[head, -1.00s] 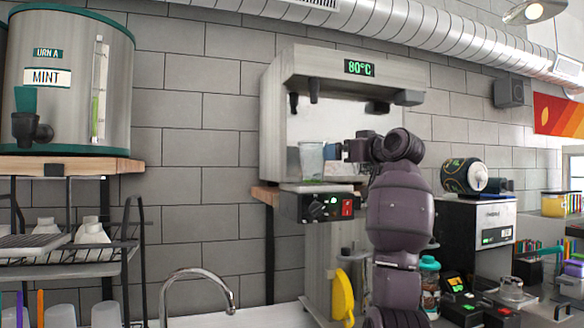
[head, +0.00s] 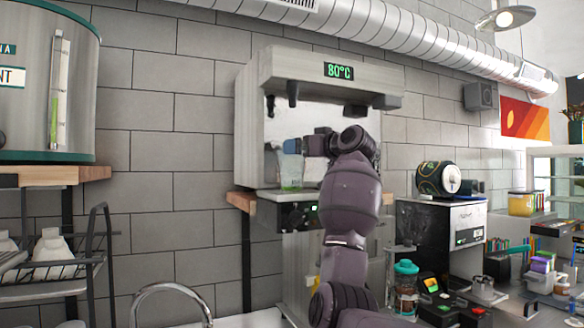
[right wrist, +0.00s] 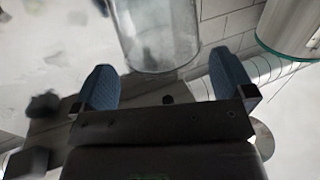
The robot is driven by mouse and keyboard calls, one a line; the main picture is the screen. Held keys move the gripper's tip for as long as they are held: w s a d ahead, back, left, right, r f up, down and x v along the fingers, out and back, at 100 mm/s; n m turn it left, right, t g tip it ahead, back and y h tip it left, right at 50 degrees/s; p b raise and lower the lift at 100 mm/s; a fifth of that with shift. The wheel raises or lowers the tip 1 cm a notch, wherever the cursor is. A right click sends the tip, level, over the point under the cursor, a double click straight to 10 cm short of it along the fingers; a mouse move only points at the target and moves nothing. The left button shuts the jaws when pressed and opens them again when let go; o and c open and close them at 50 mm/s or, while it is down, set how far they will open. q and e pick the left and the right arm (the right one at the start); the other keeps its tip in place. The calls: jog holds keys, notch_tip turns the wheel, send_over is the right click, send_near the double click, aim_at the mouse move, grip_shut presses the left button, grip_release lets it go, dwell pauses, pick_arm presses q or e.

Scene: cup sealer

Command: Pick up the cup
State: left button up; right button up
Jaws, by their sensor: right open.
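The clear cup (head: 291,172) stands upright on the ledge of the sealing machine (head: 262,135), with something green showing low in it. My right gripper (head: 307,146) is at the cup's right side, level with its upper part. In the right wrist view the blue fingers are wide apart, making the right gripper (right wrist: 163,62) open and empty. There the cup (right wrist: 158,35) shows just ahead of the fingertips, centred across the gap. Whether a finger touches it cannot be told. My left gripper is not in view.
The machine's upper housing (head: 335,84) overhangs the cup, with its back panel behind. A large urn (head: 78,85) and a rack (head: 60,270) stand left. A black-and-silver machine (head: 437,235) stands right. A tap (head: 172,295) is below.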

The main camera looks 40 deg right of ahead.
jog(key=w+p, duration=0.1)
jog(key=w, duration=0.3)
jog(key=shift+a+r, duration=0.1)
jog(key=c, duration=1.2)
jog(key=shift+c, duration=0.9)
jog(key=shift+r, duration=0.15)
